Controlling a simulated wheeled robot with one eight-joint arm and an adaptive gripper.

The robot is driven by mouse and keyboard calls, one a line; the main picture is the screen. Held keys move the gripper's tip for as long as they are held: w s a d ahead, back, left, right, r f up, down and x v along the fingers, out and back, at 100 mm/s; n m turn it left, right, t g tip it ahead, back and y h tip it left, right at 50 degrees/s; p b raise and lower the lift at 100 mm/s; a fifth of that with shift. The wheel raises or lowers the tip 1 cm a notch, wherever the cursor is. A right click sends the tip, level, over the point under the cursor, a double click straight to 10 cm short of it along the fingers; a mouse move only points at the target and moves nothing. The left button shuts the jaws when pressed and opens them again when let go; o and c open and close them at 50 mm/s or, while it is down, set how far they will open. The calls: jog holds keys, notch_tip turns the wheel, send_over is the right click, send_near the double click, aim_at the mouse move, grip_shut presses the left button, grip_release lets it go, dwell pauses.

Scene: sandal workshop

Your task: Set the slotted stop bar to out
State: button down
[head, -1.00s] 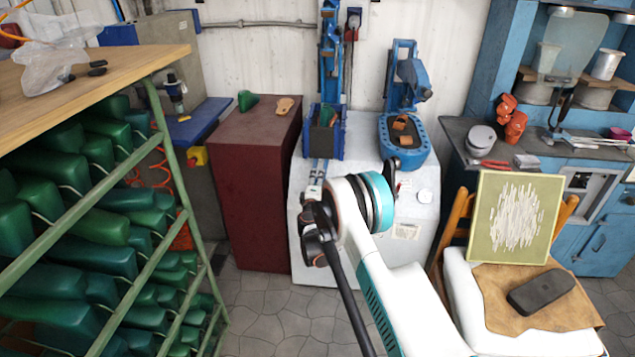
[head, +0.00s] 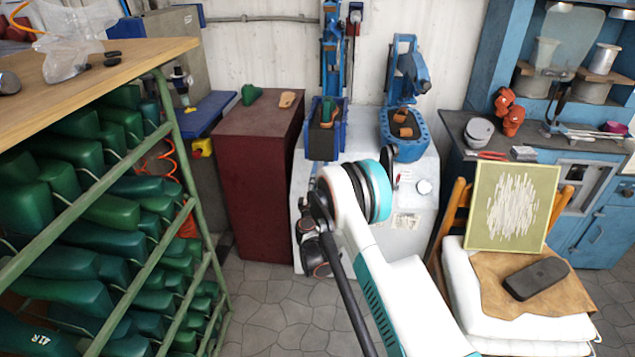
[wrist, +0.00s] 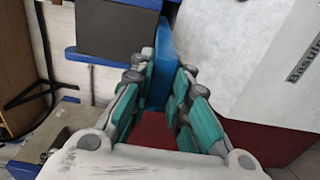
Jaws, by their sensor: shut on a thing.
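A flat blue bar (wrist: 158,75) runs between my gripper's fingers in the wrist view. It appears to be the slotted stop bar, though I cannot make out its slots. My gripper (wrist: 159,105) is shut on it, with teal finger pads on both sides. In the head view the white wrist of my arm is in front of the white machine (head: 412,195), below its left blue box (head: 323,146). My fingertips and the bar are hidden there behind the wrist, so I cannot tell how far out the bar stands.
A dark red cabinet (head: 256,190) stands left of the machine. A green rack of shoe lasts (head: 191,197) is at the left. A chair with a white cushion (head: 460,290) is at the right. Tiled floor (head: 262,310) is open in front of the machine.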

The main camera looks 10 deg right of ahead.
jog(key=shift+s+f, duration=0.1)
jog(key=shift+s, duration=0.15)
jog(key=c, duration=1.5)
grip_release()
jog(key=shift+a, duration=0.1)
jog(key=shift+s, duration=0.1)
jog(key=v, duration=0.7)
jog(key=shift+s, duration=0.15)
